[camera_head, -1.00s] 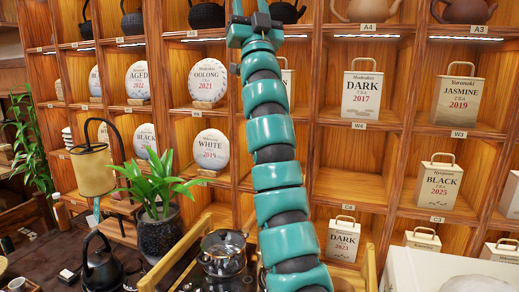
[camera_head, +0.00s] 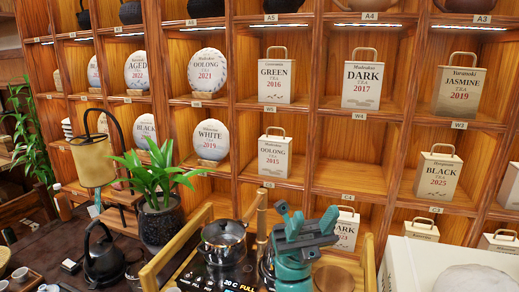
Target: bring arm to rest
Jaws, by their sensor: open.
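My gripper (camera_head: 305,228) is low in the picture, right of centre, on the end of my teal and dark segmented arm. It is open, and I see nothing held in it. It is in front of the lower shelf row and partly covers the white "Dark 2023" box (camera_head: 347,228). Most of my arm below the gripper is out of view.
A wooden shelf (camera_head: 355,178) holds round tea cakes, such as "White 2019" (camera_head: 211,140), and handled boxes, such as "Dark 2017" (camera_head: 362,84). A dark pot (camera_head: 223,241) stands left of my gripper, near a potted plant (camera_head: 160,222) and black kettle (camera_head: 103,256).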

